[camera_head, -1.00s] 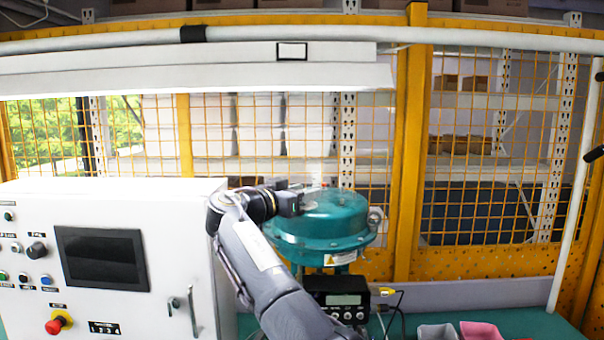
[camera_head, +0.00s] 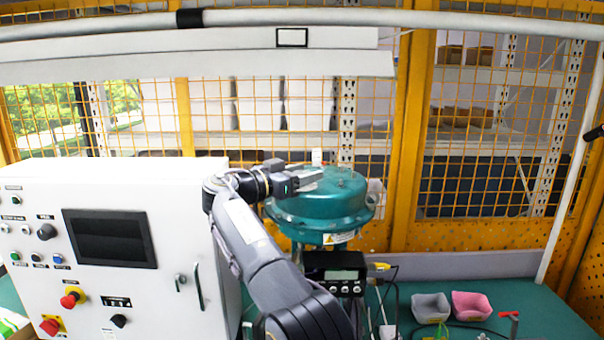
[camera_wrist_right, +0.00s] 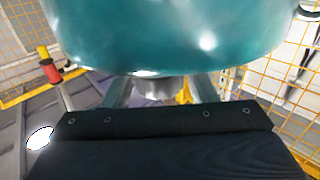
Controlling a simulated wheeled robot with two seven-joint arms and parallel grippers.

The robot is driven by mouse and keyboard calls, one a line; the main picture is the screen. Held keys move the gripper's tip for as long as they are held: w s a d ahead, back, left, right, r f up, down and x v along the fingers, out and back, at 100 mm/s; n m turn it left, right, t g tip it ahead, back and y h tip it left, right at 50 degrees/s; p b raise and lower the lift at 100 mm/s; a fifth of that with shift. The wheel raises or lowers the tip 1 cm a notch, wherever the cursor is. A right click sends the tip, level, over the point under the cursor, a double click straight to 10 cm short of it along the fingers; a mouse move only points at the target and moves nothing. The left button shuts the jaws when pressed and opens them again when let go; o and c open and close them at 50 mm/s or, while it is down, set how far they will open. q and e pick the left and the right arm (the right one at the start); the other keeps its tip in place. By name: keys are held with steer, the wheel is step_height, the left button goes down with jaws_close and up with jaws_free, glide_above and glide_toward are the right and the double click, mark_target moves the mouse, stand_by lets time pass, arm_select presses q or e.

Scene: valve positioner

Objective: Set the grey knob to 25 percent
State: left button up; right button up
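A dark grey knob (camera_head: 46,231) sits on the front of the white control cabinet (camera_head: 180,235) at the left. A black knob (camera_head: 119,320) is lower on the same panel. I cannot tell for sure which knob the task names. My right gripper (camera_head: 308,178) is at the top left of the teal round actuator (camera_head: 325,212), well away from both knobs. Nothing shows held, but its opening is too small to judge. My left gripper is out of view.
A black positioner with a display (camera_head: 335,275) stands under the actuator. Grey (camera_head: 430,308) and pink (camera_head: 470,305) bins sit on the green table (camera_head: 540,310). Yellow mesh fencing stands behind.

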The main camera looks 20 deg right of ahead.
steer(key=shift+o, duration=0.8)
steer(key=shift+a, duration=0.25)
steer(key=b+v, duration=0.1)
steer(key=v, duration=0.6)
steer(key=shift+a, duration=0.15)
steer(key=shift+s, duration=0.1)
